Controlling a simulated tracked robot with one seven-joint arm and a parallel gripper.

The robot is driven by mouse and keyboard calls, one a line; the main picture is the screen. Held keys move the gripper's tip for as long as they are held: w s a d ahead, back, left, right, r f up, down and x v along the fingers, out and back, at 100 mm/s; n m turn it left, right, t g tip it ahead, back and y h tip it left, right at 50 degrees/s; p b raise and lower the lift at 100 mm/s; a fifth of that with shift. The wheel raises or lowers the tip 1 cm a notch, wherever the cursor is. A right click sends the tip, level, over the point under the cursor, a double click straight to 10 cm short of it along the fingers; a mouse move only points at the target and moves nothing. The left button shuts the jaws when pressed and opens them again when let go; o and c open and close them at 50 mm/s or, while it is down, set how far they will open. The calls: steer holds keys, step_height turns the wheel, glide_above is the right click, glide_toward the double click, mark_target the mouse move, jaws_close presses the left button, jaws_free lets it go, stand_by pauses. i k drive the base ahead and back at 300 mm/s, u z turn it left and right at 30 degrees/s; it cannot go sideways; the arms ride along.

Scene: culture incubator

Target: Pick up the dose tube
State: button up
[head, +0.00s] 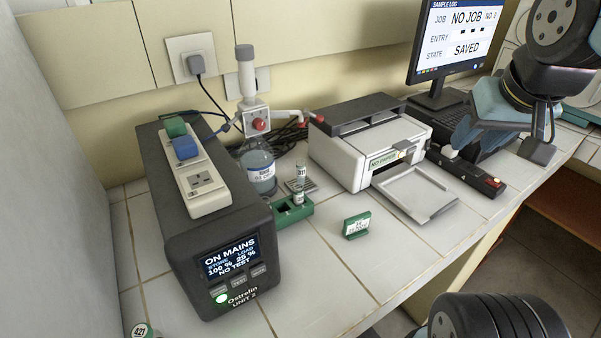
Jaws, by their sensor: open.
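No tube reads as "dose" from here, so I cannot tell for certain which one is the dose tube. A small tube with a white numbered label (301,172) stands upright at the small green rack (304,211), beside the reagent bottle. Another small pale-capped tube (298,198) shows just in front of it in the rack. A round cap marked 421 (140,331) is cut off by the bottom left edge. My gripper (496,150) is open and apart from the tubes, at the right over the keyboard area. Nothing shows between its fingers.
A dark power unit (215,225) stands left of the rack, and a dispenser bottle (258,170) behind it. A printer (355,150) with an extended tray (416,192), a green sign (357,225) and a monitor (455,45) stand rightward. The front middle tiles are clear.

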mark_target(300, 163)
steer(key=u, duration=0.05)
steer(key=k, duration=0.4)
steer(key=u, duration=1.3)
steer(key=k, duration=1.05)
steer(key=z, duration=1.1)
steer(key=i, duration=1)
steer(key=z, duration=0.05)
